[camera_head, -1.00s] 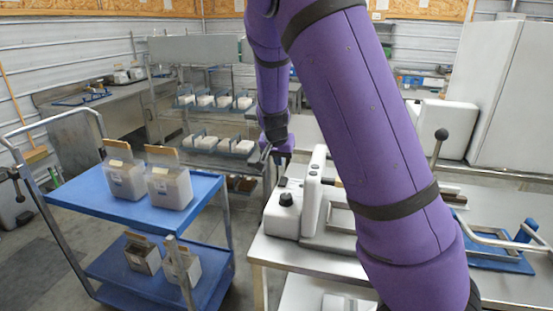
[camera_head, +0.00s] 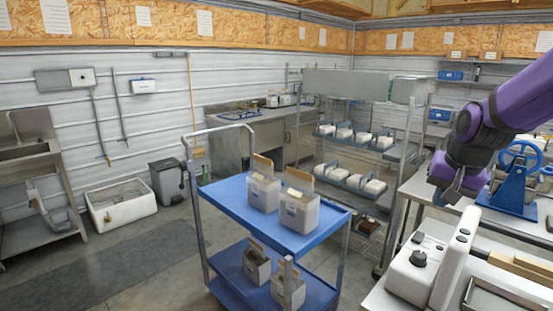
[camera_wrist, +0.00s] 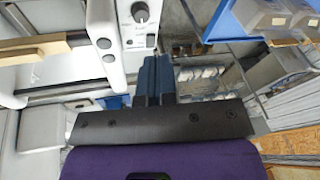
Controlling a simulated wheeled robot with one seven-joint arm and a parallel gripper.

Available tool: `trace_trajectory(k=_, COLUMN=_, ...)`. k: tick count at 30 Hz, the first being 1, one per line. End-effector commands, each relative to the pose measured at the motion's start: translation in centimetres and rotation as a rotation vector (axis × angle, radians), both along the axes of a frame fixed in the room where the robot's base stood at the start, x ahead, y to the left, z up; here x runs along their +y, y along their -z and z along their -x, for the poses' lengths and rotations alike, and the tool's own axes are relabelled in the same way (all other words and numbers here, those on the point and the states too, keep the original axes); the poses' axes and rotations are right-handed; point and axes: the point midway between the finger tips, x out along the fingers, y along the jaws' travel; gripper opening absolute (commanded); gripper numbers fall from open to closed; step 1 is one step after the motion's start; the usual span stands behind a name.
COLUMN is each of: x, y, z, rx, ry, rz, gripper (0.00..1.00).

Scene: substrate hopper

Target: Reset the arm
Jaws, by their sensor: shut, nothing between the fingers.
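My arm comes in from the right edge of the head view, purple with dark bands, folded so that its end points downward. My gripper (camera_head: 445,196) hangs in the air at the right, above the gap by the steel table and apart from everything around it. In the wrist view my gripper (camera_wrist: 153,68) shows as narrow dark blue fingers, shut and holding nothing. The fingertips are small and partly hidden in the head view.
A white machine with a black knob (camera_head: 408,270) stands on the right table, near my gripper. A blue press with a handwheel (camera_head: 507,190) stands behind. A blue cart (camera_head: 228,196) carries several boxes. A shelf rack (camera_head: 407,150) stands behind it. Floor (camera_head: 150,262) is clear at left.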

Motion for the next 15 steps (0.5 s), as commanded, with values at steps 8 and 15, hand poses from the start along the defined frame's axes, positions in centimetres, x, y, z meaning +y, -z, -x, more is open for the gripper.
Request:
trace_trajectory(k=8, x=1.8, y=-4.9, z=7.3, rx=-0.064, ry=-0.171, rz=0.008, gripper=0.00)
trace_trajectory(k=15, x=3.2, y=-7.4, z=13.8, rx=-0.113, ry=-0.307, rz=0.078, gripper=0.00)
